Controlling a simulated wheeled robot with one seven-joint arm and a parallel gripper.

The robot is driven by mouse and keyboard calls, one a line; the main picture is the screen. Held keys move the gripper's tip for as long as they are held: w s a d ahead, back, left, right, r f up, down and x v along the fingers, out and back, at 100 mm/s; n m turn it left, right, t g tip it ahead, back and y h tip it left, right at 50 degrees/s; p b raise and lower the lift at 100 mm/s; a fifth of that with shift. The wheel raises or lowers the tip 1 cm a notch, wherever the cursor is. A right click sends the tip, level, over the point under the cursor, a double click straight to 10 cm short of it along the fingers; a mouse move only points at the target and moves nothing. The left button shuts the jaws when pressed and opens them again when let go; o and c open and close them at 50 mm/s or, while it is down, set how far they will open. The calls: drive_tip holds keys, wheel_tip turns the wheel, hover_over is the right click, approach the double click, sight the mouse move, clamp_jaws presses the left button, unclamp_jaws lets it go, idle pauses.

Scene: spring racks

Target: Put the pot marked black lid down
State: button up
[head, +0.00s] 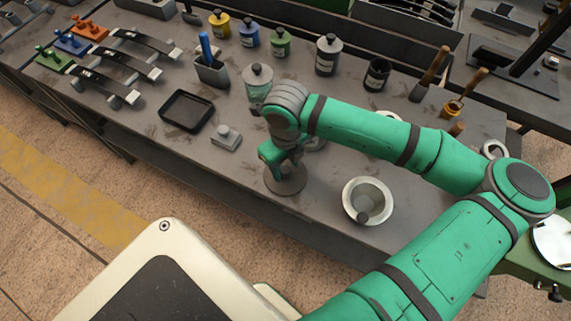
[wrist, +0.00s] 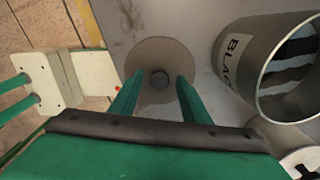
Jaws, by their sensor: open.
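A round grey lid (wrist: 144,52) with a dark knob (wrist: 159,79) lies flat on the bench in the wrist view. It also shows in the head view (head: 287,187), partly covered by my gripper (head: 278,166). In the wrist view my gripper (wrist: 158,84) is open, with one green finger on each side of the knob. I cannot tell whether the fingers touch it. A grey pot marked BLACK (wrist: 234,62) is at the right in the wrist view, its mouth uncovered. In the head view my arm mostly hides that area.
A pale bowl (head: 350,203) stands right of the lid. A small grey block (head: 226,138) and a black tray (head: 165,109) lie to the left. A lidded jar (head: 258,82) stands behind my wrist. Several coloured pots stand further back. The bench's front edge is near the lid.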

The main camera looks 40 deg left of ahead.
sight(286, 169)
wheel_tip(286, 169, up, 12)
drive_tip(key=shift+r, duration=0.15)
idle(0.4)
drive_tip(key=shift+w, duration=0.1)
idle(0.4)
